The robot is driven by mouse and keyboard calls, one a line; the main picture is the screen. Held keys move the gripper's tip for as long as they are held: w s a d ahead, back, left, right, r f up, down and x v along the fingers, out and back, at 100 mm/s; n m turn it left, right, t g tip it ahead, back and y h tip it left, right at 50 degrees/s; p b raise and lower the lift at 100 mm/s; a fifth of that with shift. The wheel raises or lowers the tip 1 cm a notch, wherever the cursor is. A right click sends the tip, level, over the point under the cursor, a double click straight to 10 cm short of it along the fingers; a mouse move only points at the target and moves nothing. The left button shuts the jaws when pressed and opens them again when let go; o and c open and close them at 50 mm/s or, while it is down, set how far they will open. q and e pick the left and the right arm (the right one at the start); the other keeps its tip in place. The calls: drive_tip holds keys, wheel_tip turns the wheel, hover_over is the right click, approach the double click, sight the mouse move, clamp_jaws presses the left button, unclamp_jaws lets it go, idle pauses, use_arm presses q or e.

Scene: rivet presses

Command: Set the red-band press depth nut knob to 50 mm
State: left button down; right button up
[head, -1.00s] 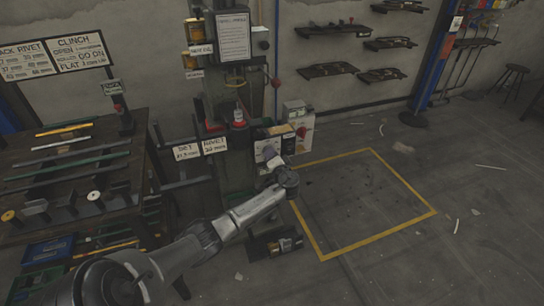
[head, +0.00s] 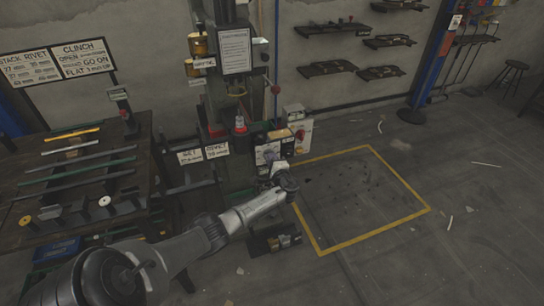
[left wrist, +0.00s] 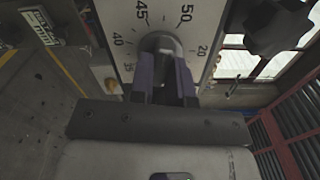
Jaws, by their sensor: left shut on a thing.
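The press (head: 232,100) is a tall green machine with red parts near its die. A pale dial plate (left wrist: 118,22) fills the upper left wrist view, with 35, 40, 45, 50 and 20 around a grey round knob (left wrist: 158,42). My left gripper (left wrist: 166,70) has its purple fingers shut on the knob, one on each side. The knob's pointer cannot be read clearly; the fingers hide its lower part. In the head view my left gripper (head: 269,160) is at the panel low on the press's right side. My right gripper is not in view.
A dark star-shaped knob (left wrist: 278,25) is right of the dial in the left wrist view. A workbench (head: 120,185) with bars stands left of the press. A yellow-outlined floor area (head: 360,200) is clear on the right. A red ball-ended lever (head: 275,88) stands beside the press.

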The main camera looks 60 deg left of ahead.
use_arm(q)
drive_tip(key=shift+r+m+p, duration=0.1)
drive_tip(key=shift+m+p, duration=0.5)
drive_tip(key=shift+m, duration=0.5)
drive_tip(key=c, duration=1.1)
unclamp_jaws()
drive_tip(key=shift+s+d+p, duration=0.3)
drive_tip(key=shift+d+p, duration=0.35)
drive_tip(key=shift+d, duration=1.65)
drive_tip(key=shift+s+d+p, duration=0.25)
drive_tip(key=shift+d+p, duration=0.35)
drive_tip(key=shift+d, duration=1.7)
drive_tip(key=shift+s+d+p, duration=0.3)
drive_tip(key=shift+d+p, duration=0.35)
drive_tip(key=shift+d, duration=1.65)
